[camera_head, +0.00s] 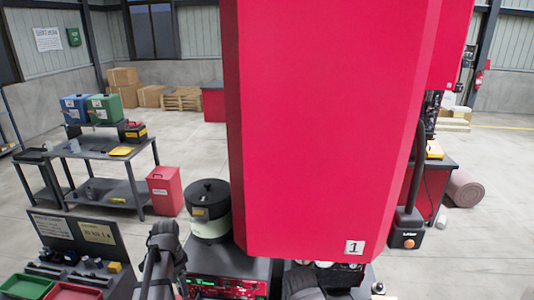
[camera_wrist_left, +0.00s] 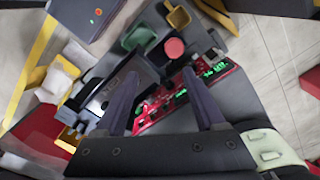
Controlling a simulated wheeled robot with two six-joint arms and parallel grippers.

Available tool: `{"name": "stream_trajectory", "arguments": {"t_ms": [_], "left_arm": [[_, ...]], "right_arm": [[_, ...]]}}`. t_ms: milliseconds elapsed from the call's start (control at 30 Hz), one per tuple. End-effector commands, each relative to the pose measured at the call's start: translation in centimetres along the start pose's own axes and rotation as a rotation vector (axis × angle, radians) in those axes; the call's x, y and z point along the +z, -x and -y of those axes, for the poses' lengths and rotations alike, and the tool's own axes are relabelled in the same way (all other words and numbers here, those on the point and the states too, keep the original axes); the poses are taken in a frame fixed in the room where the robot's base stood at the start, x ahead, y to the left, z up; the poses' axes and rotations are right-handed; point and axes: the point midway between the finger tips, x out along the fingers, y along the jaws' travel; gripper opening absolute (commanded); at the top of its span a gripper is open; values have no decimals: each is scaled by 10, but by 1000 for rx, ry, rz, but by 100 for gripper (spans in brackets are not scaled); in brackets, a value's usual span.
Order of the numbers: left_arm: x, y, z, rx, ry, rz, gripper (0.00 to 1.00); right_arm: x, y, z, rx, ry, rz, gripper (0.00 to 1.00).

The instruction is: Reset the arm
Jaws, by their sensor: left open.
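My left arm comes up from the bottom edge of the head view, left of centre. A red control panel with green displays (camera_wrist_left: 213,73) lies beyond the fingers. A dark rounded shape (camera_head: 301,283) at the bottom centre may be part of my right arm; no right fingers show.
A large red cabinet panel (camera_head: 325,120) blocks the middle of the head view. Green and red trays (camera_head: 70,291) are at lower left. A grey table (camera_head: 100,148) with bins stands farther left. In the left wrist view, a yellow cup (camera_wrist_left: 179,17) is near the top.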

Motion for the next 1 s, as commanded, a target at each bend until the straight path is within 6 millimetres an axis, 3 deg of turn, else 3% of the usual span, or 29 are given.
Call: {"name": "stream_trajectory", "arguments": {"t_ms": [33,200,533,600,767,1000], "left_arm": [[-5,0,-28,-4,62,-5,71],[-22,1,-93,-16,320,-24,71],[-30,2,-176,-15,683,-60,71],[-36,-22,-179,-17,667,-51,71],[-42,-54,-196,-22,620,-31,71],[-50,-121,-230,-35,528,8,71]], "right_arm": [[0,0,0,0,0,0,0],[0,0,0,0,0,0,0],[0,0,0,0,0,0,0],[-2,-24,2,0,2,0,0],[-4,-56,5,1,8,-1,0],[-8,-123,11,3,19,-2,0]]}}
